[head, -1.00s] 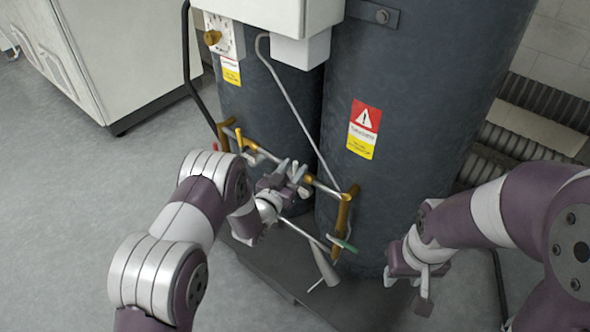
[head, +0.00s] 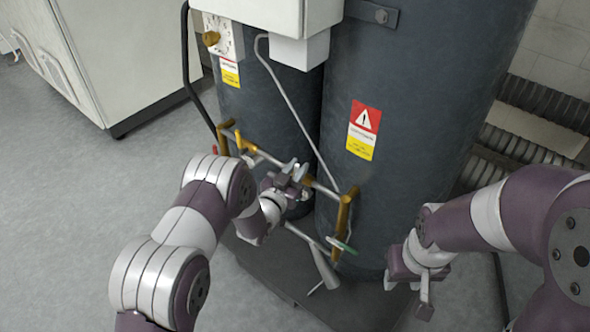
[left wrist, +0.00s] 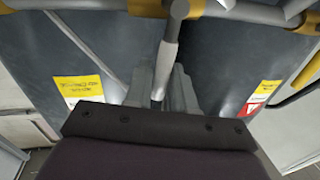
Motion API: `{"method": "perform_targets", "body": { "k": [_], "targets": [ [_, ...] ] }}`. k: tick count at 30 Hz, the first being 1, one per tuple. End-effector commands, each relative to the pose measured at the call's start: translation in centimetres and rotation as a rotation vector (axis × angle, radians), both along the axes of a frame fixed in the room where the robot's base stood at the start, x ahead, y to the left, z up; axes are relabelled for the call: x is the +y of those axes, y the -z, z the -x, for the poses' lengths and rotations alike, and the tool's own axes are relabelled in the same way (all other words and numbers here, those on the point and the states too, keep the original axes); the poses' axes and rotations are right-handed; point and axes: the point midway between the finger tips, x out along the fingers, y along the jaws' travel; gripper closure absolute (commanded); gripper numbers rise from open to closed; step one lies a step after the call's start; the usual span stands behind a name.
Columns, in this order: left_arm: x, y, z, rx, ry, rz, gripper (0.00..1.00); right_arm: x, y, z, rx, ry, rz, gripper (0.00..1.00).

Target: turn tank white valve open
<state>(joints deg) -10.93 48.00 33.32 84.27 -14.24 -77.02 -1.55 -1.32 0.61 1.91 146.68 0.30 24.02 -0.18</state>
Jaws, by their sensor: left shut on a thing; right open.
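The tank white valve shows in the left wrist view as a pale grey-white lever (left wrist: 170,58) hanging from the pipe, with its lower end between my two fingers. In the head view my left gripper (head: 298,172) is at the pipe between the two dark tanks and largely hides the lever. The left wrist view shows the left gripper (left wrist: 163,88) shut around the lever's lower part. My right gripper (head: 411,284) is open and empty in front of the right tank, apart from the pipework.
The large tank (head: 430,90) and smaller tank (head: 262,120) stand behind brass-and-steel pipes. A white cabinet (head: 125,50) stands left. Grey floor (head: 70,200) is clear.

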Motion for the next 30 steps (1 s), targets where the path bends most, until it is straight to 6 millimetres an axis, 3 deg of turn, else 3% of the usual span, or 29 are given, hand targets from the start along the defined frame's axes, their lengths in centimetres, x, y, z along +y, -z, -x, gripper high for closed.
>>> {"method": "perform_targets", "body": {
  "k": [15,30],
  "targets": [
    [-1.9,1.1,1.4,-0.213,0.001,-0.296,1.0,0.0,3.2,0.0,0.0,0.0,0.0,0.57],
    [-2.7,1.3,2.0,-0.309,0.001,-0.427,1.0,0.0,4.2,0.0,0.0,0.0,0.0,0.57]
  ]
}}
